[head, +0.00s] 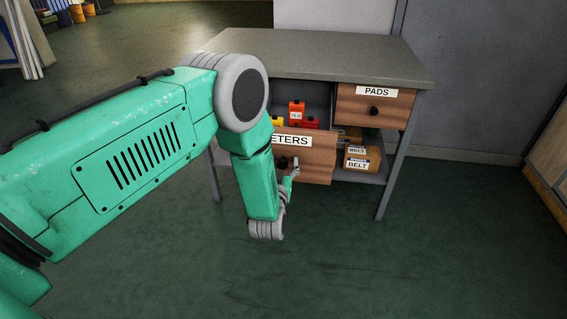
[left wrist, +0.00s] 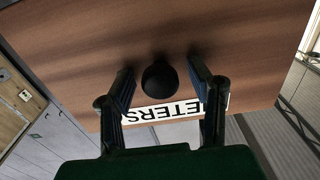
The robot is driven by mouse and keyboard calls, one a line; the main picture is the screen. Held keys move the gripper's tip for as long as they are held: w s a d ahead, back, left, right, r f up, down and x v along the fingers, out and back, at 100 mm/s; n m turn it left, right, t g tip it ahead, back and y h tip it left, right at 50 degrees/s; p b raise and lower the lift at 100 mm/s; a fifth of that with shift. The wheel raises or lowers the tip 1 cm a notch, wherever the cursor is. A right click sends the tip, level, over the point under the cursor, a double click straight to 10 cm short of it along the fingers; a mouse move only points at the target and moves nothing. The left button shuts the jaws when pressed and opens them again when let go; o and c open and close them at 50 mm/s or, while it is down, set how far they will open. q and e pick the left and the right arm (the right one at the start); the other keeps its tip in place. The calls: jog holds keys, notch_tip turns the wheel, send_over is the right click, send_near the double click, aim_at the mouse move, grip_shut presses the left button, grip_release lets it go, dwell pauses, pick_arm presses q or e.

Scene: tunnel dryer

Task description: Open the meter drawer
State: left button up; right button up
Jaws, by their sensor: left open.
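The meter drawer (head: 318,160) has a brown wooden front with a white label reading "ETERS", its first letter hidden by my arm. In the head view its front stands out from the desk, and red and yellow boxes (head: 297,112) show behind its top edge. The drawer front (left wrist: 230,40) fills much of the left wrist view. Its dark round knob (left wrist: 160,78) sits between the two fingers of my left gripper (left wrist: 163,73). The fingers are apart, with a gap showing on each side of the knob. My left gripper (head: 290,172) is partly hidden by its wrist in the head view. My right gripper is not in view.
The desk (head: 330,66) has a clear grey top. A shut pads drawer (head: 393,108) with a dark knob is at its right, above a shelf with belt boxes (head: 357,162). Green floor in front is free. A wooden cabinet (head: 552,165) stands at the right edge.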

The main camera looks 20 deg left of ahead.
pick_arm(q)
jog(key=v, duration=1.2)
jog(key=shift+f, duration=0.1)
jog(key=s+a+f+m+g+h+p, duration=0.1)
jog(key=s+g, duration=0.4)
jog(key=s, duration=0.5)
jog(key=s+a+f+m+g+h+p, duration=0.1)
jog(key=s+f+g, duration=0.3)
jog(key=s, duration=0.6)
jog(key=s+a+f+m+g+h+p, duration=0.1)
jog(key=s+f+g+h+p, duration=0.1)
jog(key=s+g, duration=0.5)
jog(key=s+f+h, duration=0.1)
jog(key=s, duration=0.3)
jog(key=shift+m+g, duration=0.4)
jog(key=shift+a, duration=0.1)
